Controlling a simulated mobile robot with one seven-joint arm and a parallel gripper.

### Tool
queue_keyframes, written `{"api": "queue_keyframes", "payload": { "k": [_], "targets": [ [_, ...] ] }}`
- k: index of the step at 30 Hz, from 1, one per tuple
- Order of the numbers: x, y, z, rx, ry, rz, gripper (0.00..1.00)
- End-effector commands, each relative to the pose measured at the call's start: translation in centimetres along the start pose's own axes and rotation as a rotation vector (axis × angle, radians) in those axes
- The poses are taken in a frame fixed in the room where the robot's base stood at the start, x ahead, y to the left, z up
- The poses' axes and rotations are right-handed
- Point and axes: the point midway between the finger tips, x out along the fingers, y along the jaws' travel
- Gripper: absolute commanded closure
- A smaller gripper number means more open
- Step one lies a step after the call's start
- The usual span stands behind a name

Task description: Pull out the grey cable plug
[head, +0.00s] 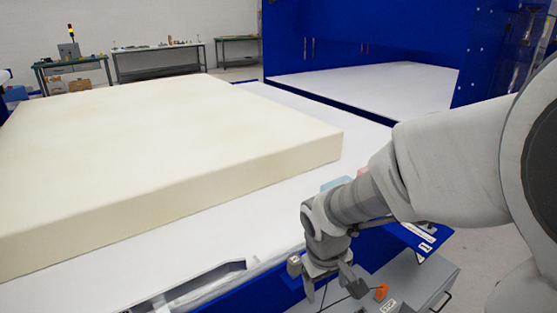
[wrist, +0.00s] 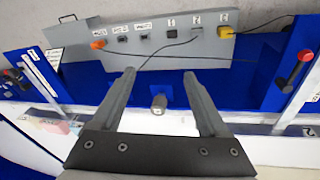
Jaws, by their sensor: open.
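A small grey cylindrical piece (wrist: 158,102), which looks like the grey plug, stands out from the blue front in the wrist view, between my fingers. A similar grey piece (head: 294,265) shows at the blue edge in the head view, just left of my gripper. My gripper (wrist: 160,74) is open and empty, with its two fingers apart on either side of the grey piece. In the head view my gripper (head: 330,284) points down beside the blue edge. I cannot tell whether the fingers touch the piece.
A grey panel (wrist: 205,50) carries labelled sockets, an orange plug (wrist: 97,44) and a yellow plug (wrist: 226,31). A thin black cable (wrist: 150,54) crosses it. A red-topped lever (wrist: 304,58) stands at right. A large cream foam block (head: 150,150) lies on the white table.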

Motion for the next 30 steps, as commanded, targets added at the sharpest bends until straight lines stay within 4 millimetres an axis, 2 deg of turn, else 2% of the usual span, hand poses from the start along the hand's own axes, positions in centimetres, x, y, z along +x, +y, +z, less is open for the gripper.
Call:
{"api": "queue_keyframes", "payload": {
  "k": [1, 3, 6, 9, 12, 15, 18, 30],
  "targets": [
    [4.8, -1.4, 0.0, -0.033, -0.025, -0.019, 0.22],
    [8.8, -3.0, -0.2, -0.075, -0.048, -0.045, 0.22],
    [14.1, -5.3, -0.3, -0.131, -0.072, -0.086, 0.22],
    [18.3, -7.4, -0.2, -0.174, -0.09, -0.128, 0.22],
    [21.3, -9.1, -0.1, -0.204, -0.101, -0.162, 0.22],
    [23.0, -10.2, 0.0, -0.223, -0.106, -0.185, 0.22],
    [23.7, -10.7, 0.1, -0.231, -0.108, -0.196, 0.22],
    [23.7, -10.7, 0.1, -0.233, -0.109, -0.198, 0.22]
  ]
}}
